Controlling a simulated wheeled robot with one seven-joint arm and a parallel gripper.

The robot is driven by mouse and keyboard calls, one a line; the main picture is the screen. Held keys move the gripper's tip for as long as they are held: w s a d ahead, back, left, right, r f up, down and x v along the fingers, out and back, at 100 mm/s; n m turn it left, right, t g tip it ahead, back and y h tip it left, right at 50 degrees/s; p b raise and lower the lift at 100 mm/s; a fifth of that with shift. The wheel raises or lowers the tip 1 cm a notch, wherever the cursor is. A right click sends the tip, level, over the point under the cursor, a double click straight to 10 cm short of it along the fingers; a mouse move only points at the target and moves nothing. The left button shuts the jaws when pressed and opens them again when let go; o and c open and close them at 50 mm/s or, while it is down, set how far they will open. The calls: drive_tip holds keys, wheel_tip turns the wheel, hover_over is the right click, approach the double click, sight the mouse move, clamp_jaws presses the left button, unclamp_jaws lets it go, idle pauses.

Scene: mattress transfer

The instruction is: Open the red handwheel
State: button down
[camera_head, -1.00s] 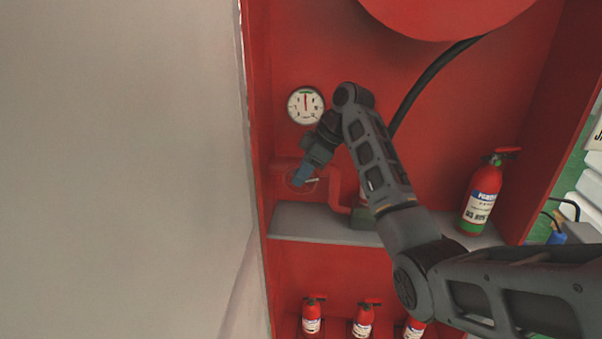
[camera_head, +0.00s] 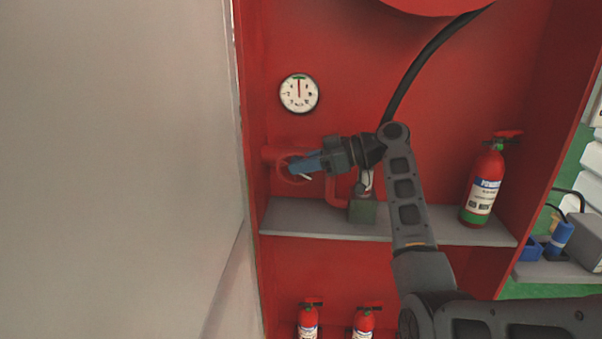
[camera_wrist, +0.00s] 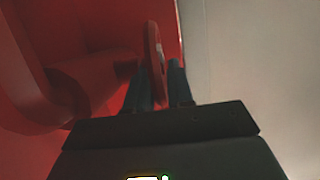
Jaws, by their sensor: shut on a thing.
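The red handwheel (camera_head: 289,177) is on a red pipe at the left side of the red cabinet, just above the grey shelf. My gripper (camera_head: 297,167) reaches it from the right, with its blue fingers at the wheel's rim. In the wrist view the handwheel (camera_wrist: 154,52) shows edge-on, and my gripper's fingers (camera_wrist: 160,85) stand on both sides of its rim, shut on it. Part of the wheel is hidden behind the fingers.
A pressure gauge (camera_head: 299,93) is on the cabinet wall above the wheel. A large extinguisher (camera_head: 484,185) stands right on the shelf (camera_head: 318,222); smaller ones (camera_head: 308,320) stand below. A black hose (camera_head: 424,68) hangs down. A pale wall (camera_head: 115,160) lies close on the left.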

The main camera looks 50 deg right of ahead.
idle(0.4)
drive_tip(key=c, duration=1.1)
unclamp_jaws()
drive_tip(key=shift+b+v, duration=0.7)
drive_tip(key=shift+v, duration=3.2)
drive_tip(key=shift+d+f, duration=0.1)
drive_tip(key=shift+f, duration=0.05)
drive_tip(key=shift+s, duration=0.1)
